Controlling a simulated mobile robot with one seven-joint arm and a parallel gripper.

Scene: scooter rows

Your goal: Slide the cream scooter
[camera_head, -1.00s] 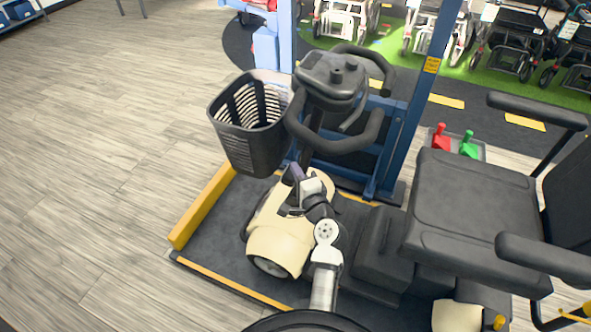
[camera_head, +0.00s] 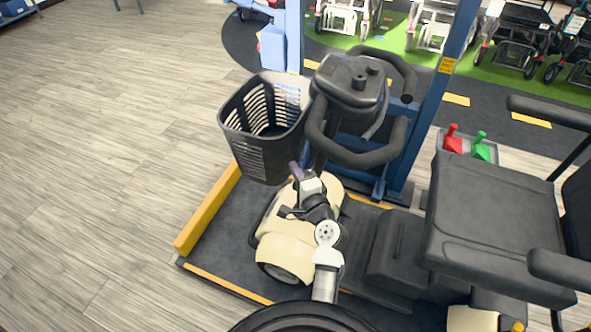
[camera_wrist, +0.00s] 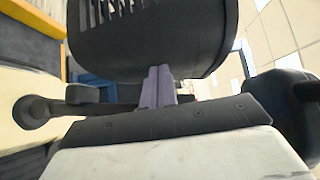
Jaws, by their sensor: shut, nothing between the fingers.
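The cream scooter (camera_head: 288,248) stands on a dark platform in the head view, with a black basket, dark handlebars and a black seat (camera_head: 490,215). My gripper (camera_head: 297,170) is in front of the steering column, just under the basket (camera_head: 262,125), with its fingers pointing up toward it. In the wrist view my gripper's purple fingers (camera_wrist: 158,88) are together and empty. The basket's dark underside (camera_wrist: 155,45) fills the top of that view. I cannot tell whether the fingertips touch the basket or the column. Part of the scooter's front is hidden by my arm.
The dark platform (camera_head: 215,245) has a yellow bar (camera_head: 208,212) along its left edge. A blue post (camera_head: 437,95) stands behind the scooter. A red and a green knob (camera_head: 467,146) sit on a box at right. Wheelchairs stand at the back. The floor at left is clear.

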